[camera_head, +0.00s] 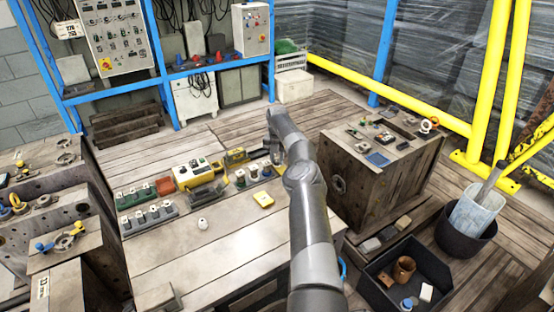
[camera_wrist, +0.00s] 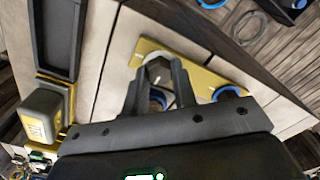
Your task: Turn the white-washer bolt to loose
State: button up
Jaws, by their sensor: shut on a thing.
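In the wrist view a yellow plate (camera_wrist: 199,78) lies on a pale board. A dark grey hex bolt (camera_wrist: 159,72) with a pale washer stands at its upper left end. My gripper (camera_wrist: 160,86) is shut on this bolt, one finger at each side. A second fitting with a blue washer (camera_wrist: 228,92) sits at the plate's other end, beside the right finger. In the head view my gripper (camera_head: 275,157) is low over the back right of the workbench, and my arm hides the bolt there. I cannot tell the bolt's turn angle.
The workbench (camera_head: 210,262) has clear room at its front.

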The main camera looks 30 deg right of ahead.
jog(key=n, duration=0.4)
jog(key=shift+f+n, duration=0.15)
jog(key=shift+n, duration=0.15)
jog(key=n, duration=0.4)
jog(key=shift+n, duration=0.3)
jog(key=n, duration=0.4)
jog(key=shift+n, duration=0.3)
jog(key=n, duration=0.4)
jog(key=shift+f, duration=0.1)
jog(key=n, duration=0.5)
jog(key=shift+a, duration=0.1)
jog(key=n, duration=0.4)
jog(key=shift+n, duration=0.3)
jog(key=n, duration=0.4)
jog(key=shift+s, duration=0.1)
jog(key=shift+n, duration=2.5)
